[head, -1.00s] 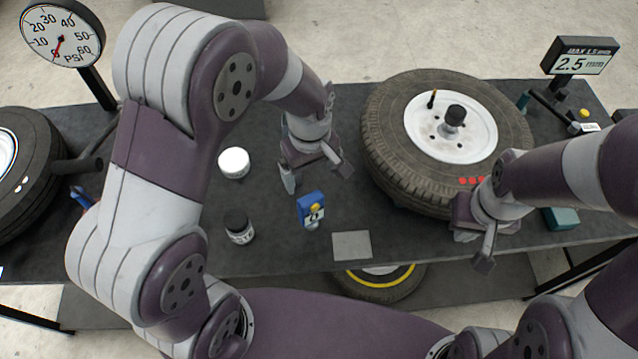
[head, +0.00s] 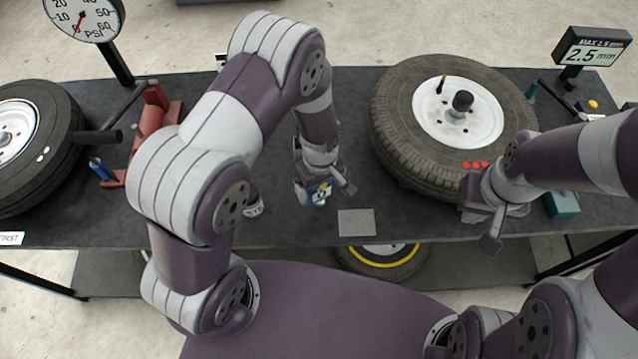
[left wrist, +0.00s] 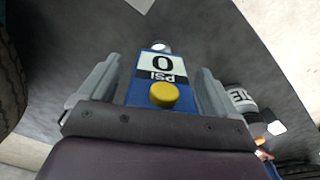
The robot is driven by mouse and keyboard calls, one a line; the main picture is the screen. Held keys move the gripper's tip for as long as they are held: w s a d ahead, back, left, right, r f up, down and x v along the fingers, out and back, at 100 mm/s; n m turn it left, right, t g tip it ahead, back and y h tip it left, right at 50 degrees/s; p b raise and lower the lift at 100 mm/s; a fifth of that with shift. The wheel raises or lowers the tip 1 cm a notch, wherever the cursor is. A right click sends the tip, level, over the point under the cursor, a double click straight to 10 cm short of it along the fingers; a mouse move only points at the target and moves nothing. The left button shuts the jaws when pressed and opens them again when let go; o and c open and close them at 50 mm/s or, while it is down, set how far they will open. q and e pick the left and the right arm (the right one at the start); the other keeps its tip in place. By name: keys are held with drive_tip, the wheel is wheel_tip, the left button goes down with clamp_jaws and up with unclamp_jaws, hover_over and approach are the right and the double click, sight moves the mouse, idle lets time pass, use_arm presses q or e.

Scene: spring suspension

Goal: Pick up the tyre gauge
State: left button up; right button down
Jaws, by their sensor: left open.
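The tyre gauge (head: 320,192) is a small blue device with a white display and a yellow button. In the left wrist view the gauge (left wrist: 158,80) lies between the two grey fingers, its display reading 0 PSI. My left gripper (head: 322,190) is open around the gauge, one finger on each side; in the wrist view narrow gaps show beside it, though contact is hard to judge. The gripper hides part of the gauge in the head view. My right gripper (head: 487,228) is beside the big tyre's near right edge, its jaw opening unclear.
A big tyre (head: 400,140) with a white rim lies on the dark table right of the gauge. A grey square (head: 356,222) lies closer by. A dark jar with a white label (left wrist: 240,98) is near the left gripper. A red stand (head: 150,125) is at left.

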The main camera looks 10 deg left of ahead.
use_arm(q)
drive_tip(key=shift+s+r, duration=0.1)
drive_tip(key=c, duration=1.1)
